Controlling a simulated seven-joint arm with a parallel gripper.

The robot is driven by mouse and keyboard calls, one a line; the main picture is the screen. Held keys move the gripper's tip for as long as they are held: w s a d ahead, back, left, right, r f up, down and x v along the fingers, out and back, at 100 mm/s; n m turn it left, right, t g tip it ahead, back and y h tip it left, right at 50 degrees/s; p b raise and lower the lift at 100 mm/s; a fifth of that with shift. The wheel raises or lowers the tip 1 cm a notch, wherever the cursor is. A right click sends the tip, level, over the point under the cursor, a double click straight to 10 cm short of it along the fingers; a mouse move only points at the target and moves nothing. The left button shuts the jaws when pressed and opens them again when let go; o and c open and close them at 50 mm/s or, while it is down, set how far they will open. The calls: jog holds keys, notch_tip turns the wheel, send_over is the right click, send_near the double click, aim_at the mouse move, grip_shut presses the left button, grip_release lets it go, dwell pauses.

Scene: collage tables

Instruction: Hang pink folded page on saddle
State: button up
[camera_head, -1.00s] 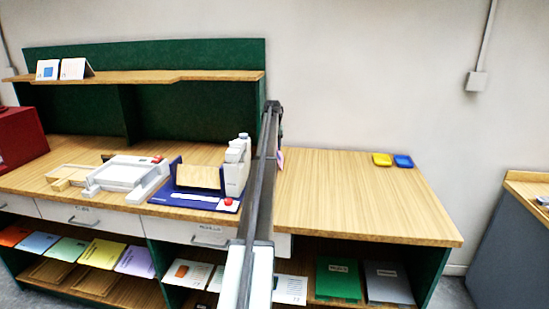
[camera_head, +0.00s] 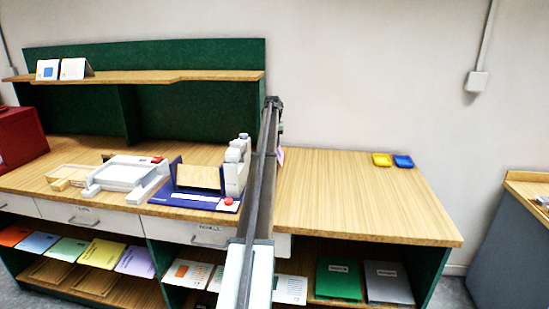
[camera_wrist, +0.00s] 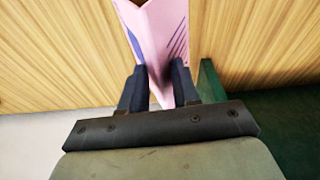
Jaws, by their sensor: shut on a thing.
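My gripper (camera_wrist: 160,88) is shut on a pink folded page (camera_wrist: 164,30) in the wrist view. The page has a crease down its length, dark lines on its right panel and a purple patch on its left. In the head view my arm hides the gripper, and only a sliver of the pink page (camera_head: 281,157) shows beside it, above the counter. No part is clearly recognisable as the saddle. A blue-based device (camera_head: 188,197) with a sloped wooden piece (camera_head: 198,177) and a white upright unit (camera_head: 236,168) stands left of my arm.
A white tray-like device (camera_head: 125,173) stands further left on the counter. The right counter (camera_head: 350,205) is largely clear.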

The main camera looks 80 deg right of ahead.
jog(key=d+v, duration=0.2)
jog(key=v, duration=0.8)
jog(key=shift+r, duration=0.25)
dwell(0.7)
jog(key=shift+w+d, duration=0.1)
